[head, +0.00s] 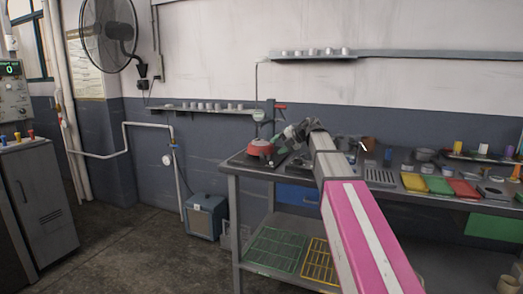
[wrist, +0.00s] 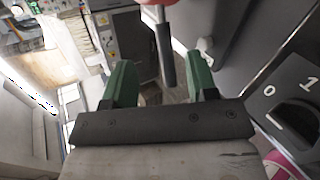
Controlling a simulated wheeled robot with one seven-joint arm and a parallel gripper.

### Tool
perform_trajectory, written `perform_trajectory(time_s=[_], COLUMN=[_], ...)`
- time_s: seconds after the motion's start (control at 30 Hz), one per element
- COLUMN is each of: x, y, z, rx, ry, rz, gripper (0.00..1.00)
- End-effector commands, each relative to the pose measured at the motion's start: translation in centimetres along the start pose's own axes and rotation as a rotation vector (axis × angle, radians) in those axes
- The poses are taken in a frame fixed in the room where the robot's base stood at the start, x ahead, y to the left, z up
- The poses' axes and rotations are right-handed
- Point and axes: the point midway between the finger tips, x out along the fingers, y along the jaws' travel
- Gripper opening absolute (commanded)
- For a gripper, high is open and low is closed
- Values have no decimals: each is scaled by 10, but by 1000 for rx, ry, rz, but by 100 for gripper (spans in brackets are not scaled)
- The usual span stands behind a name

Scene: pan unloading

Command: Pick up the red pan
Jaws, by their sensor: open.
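The red pan (head: 262,149) sits on the left end of the grey workbench (head: 233,168), near its corner. In the wrist view the pan's red edge (wrist: 157,3) shows at the top, with its dark handle (wrist: 166,55) pointing down toward my gripper. My gripper (wrist: 162,72) has two green fingers, spread apart. The handle appears in the gap between them, nearer the right finger, with space visible on both sides. In the head view my gripper is just right of the pan, and its fingers are hard to make out.
Yellow, green and red trays (head: 439,185) and small containers fill the bench's right part. A wall shelf (head: 215,110) with small cups hangs behind the pan. Green and yellow racks (head: 275,250) lie on the lower shelf.

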Motion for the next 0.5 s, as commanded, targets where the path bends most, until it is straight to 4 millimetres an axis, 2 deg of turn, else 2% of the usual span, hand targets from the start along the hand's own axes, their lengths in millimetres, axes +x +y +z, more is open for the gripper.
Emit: perform_trajectory(time_s=[0.13,0.37,0.5], x=[25,40,56], y=[0,0,-2], z=[0,0,-1], rx=[-1,-1,-2], ry=[2,0,1], rz=[1,2,2], gripper=[53,53,53])
